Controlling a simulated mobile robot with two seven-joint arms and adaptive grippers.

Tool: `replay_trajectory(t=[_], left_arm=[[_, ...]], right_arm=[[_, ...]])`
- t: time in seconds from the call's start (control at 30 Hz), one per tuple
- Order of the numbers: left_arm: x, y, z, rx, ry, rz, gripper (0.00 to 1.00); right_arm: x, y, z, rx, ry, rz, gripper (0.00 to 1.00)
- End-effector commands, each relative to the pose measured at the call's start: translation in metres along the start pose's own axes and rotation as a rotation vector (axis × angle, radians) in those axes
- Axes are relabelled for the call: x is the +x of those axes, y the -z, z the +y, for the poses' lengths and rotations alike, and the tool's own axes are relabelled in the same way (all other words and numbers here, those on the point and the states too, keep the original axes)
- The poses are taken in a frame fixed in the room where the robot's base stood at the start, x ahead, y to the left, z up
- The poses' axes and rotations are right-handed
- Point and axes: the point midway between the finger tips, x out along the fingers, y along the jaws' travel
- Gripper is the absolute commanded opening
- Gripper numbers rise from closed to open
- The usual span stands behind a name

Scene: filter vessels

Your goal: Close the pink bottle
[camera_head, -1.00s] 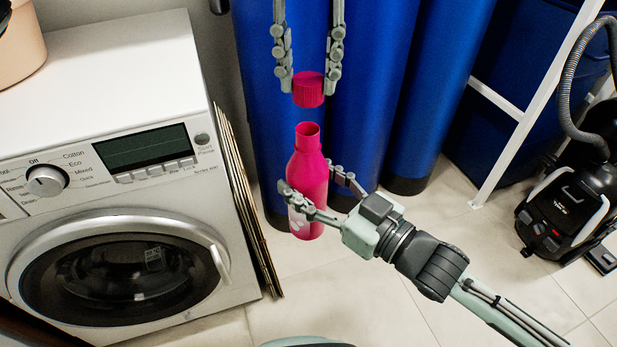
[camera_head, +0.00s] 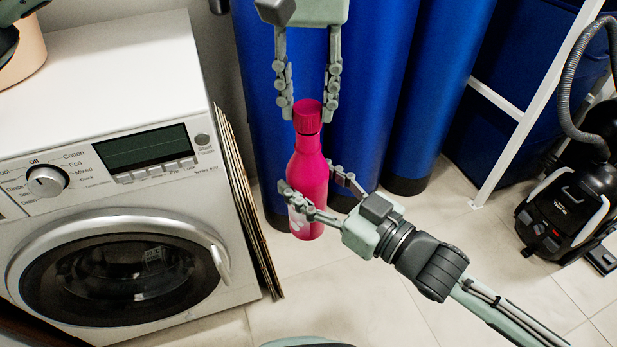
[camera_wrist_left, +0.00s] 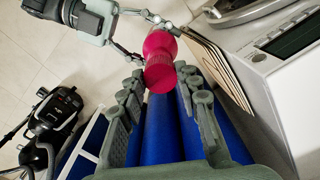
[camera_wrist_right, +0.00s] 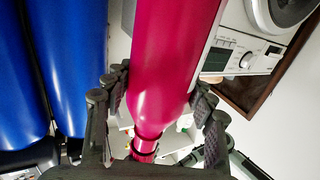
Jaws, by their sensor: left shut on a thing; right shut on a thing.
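The pink bottle (camera_head: 309,180) is held upright, slightly tilted, in front of the blue cylinders. My right gripper (camera_head: 312,184) is shut around its body from the right. The ribbed pink cap (camera_head: 307,117) is on top of the bottle's neck, between the fingertips of my left gripper (camera_head: 307,108), which is shut on it from above. In the left wrist view the cap (camera_wrist_left: 160,76) covers the bottle's mouth. In the right wrist view a dark line shows between neck and cap (camera_wrist_right: 145,147); I cannot tell whether the cap is seated or screwed down.
A white washing machine (camera_head: 110,140) stands on the left, with thin brown panels (camera_head: 243,195) at its side. Tall blue cylinders (camera_head: 365,90) stand behind the bottle. A vacuum cleaner (camera_head: 568,212) and white frame (camera_head: 535,110) are on the right. The tiled floor in front is clear.

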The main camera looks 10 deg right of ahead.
Motion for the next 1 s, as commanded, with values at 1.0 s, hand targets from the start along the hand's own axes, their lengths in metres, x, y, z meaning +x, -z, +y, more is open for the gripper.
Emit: replay_trajectory(t=[1.0], left_arm=[[0.017, -0.002, 0.0, -0.001, 0.005, 0.003, 0.24]], right_arm=[[0.0, 0.002, 0.0, -0.001, 0.001, 0.004, 0.0]])
